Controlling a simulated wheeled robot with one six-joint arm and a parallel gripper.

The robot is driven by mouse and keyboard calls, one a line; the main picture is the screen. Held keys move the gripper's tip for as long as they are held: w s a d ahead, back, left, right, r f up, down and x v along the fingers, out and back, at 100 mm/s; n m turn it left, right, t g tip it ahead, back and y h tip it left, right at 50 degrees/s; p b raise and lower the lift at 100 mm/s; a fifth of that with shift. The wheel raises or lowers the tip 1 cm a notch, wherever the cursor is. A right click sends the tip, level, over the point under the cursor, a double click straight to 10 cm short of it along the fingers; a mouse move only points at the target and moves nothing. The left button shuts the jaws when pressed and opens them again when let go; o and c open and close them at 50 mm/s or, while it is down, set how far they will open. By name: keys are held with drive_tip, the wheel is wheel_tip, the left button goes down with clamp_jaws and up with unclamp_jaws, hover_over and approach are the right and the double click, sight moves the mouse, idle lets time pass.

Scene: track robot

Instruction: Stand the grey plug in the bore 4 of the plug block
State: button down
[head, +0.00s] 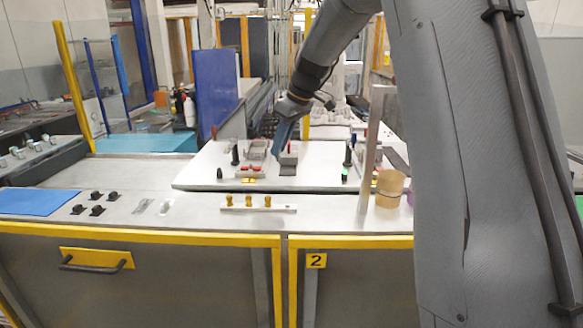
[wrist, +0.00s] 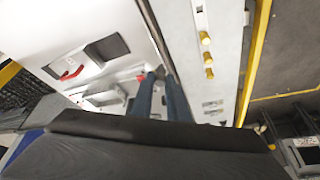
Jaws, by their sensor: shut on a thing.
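My gripper (head: 279,145) points down over the white board, with its blue fingers close together. In the wrist view the fingertips (wrist: 160,76) close on a small grey thing (wrist: 159,71), which I take to be the grey plug; the fingers hide most of it. In the head view the plug cannot be made out. The plug block (head: 259,208) is a pale metal bar on the front ledge, apart from my gripper. The block also shows in the wrist view (wrist: 199,22). Bore numbers are not readable.
The white board (head: 205,174) carries black posts, a red-handled clamp and grey fixtures close around my gripper. An upright metal post (head: 369,150) and a tan cup (head: 390,185) stand right of the block. Black knobs (head: 97,196) and a blue mat (head: 35,202) lie left.

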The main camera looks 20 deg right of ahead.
drive_tip(key=shift+m+h, duration=0.3)
drive_tip(key=shift+m, duration=0.4)
drive_tip(key=shift+s+f+b, duration=0.65)
drive_tip(key=shift+s+f, duration=1.5)
drive_tip(key=shift+s, duration=0.25)
drive_tip(key=shift+s+f+b, duration=0.65)
drive_tip(key=shift+s+f, duration=1.5)
drive_tip(key=shift+s, duration=0.2)
drive_tip(key=shift+d+f+b, duration=0.1)
drive_tip(key=shift+f+b, duration=1)
drive_tip(key=shift+f, duration=0.15)
drive_tip(key=c, duration=1.6)
unclamp_jaws()
drive_tip(key=shift+c, duration=0.2)
drive_tip(key=shift+r, duration=0.1)
